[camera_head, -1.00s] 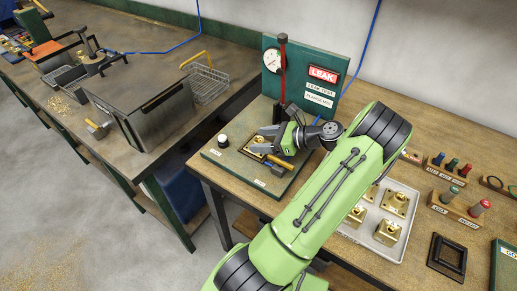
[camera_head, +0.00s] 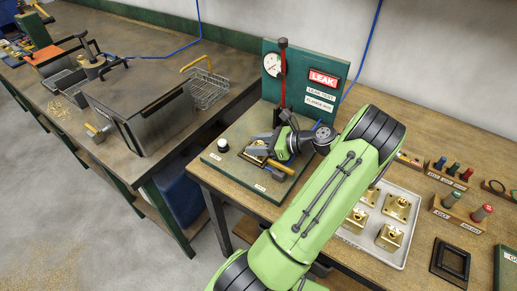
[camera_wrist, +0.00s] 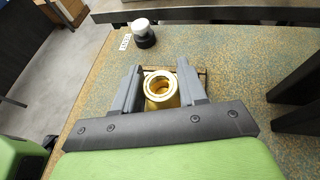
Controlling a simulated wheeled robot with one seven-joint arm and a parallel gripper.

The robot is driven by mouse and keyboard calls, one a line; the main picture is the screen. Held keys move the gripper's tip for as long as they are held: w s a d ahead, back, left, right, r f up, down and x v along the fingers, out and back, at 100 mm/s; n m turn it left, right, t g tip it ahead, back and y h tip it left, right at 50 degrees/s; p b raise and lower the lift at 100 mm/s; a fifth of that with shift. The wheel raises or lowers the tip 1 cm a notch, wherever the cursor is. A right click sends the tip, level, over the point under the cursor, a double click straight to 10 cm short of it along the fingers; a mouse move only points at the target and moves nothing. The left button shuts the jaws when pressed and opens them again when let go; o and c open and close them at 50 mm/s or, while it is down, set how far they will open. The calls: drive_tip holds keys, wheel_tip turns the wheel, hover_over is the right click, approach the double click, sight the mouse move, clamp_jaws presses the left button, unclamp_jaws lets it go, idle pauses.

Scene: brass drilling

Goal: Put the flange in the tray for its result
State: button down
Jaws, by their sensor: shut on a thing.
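The brass flange (camera_wrist: 160,87) sits between the two grey fingers of my gripper (camera_wrist: 158,92) in the wrist view, its round bore facing the camera. In the head view my gripper (camera_head: 259,150) is low over the green leak test base (camera_head: 222,166), shut on the flange, which is mostly hidden there. I cannot tell whether the flange is clear of its seat. The test panel (camera_head: 345,72) shows a lit red LEAK sign (camera_head: 323,78). A pale tray (camera_head: 400,193) at the right holds several brass flanges.
A red post (camera_head: 282,75) rises behind. Plug racks (camera_head: 462,212) and a dark square frame (camera_head: 449,260) lie at the right.

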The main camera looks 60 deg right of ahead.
drive_tip(key=shift+r, duration=0.15)
wheel_tip(320, 180, up, 10)
drive_tip(key=p, duration=0.3)
drive_tip(key=shift+p, duration=0.35)
